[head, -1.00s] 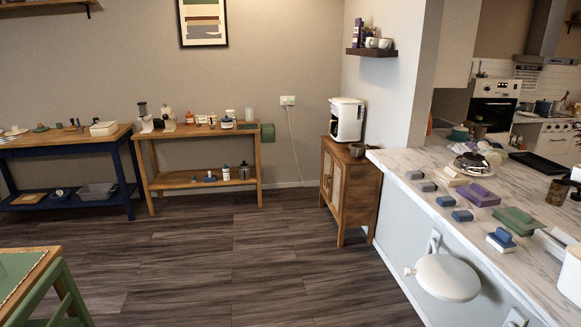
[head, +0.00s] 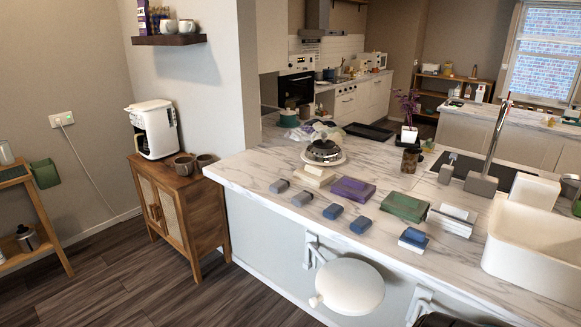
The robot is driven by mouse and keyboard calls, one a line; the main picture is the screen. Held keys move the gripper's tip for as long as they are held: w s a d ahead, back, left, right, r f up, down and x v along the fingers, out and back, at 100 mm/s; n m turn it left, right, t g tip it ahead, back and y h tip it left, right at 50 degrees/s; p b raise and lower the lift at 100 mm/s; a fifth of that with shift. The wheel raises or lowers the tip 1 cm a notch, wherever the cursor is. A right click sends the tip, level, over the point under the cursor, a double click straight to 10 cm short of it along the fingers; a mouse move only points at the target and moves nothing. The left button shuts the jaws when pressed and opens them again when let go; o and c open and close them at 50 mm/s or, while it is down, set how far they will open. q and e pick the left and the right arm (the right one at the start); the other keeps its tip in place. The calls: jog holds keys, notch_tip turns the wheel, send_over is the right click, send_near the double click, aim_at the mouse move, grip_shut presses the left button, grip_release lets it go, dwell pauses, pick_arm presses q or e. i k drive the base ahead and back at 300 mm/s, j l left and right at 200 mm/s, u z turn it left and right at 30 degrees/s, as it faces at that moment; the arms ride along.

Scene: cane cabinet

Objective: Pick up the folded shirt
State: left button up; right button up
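Two folded cloth-like bundles lie flat on the marble counter (head: 262,172), a purple one (head: 353,189) and a green one (head: 404,207). Either could be the folded shirt; I cannot tell which from here. A white stack (head: 452,219) lies to the right of the green bundle, and I cannot tell whether it is cloth. Neither of my grippers is in view, and nothing is seen held.
Small grey and blue blocks (head: 333,211) lie along the counter's front edge. A domed dish (head: 324,151), a dark mug (head: 411,160) and a white sink (head: 535,253) flank the bundles. A stool (head: 349,286) juts out below. The cane cabinet (head: 178,205) stands left; floor before it is clear.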

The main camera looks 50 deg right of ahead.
aim_at(318, 177)
jog(key=i+z, duration=0.3)
jog(key=i, duration=0.55)
jog(key=i+j+z, duration=0.25)
jog(key=i, duration=0.6)
jog(key=i+z, duration=0.2)
jog(key=i, duration=0.6)
jog(key=i+j+z, duration=0.2)
jog(key=i, duration=0.6)
jog(key=z, duration=1.8)
jog(key=i+j, duration=0.05)
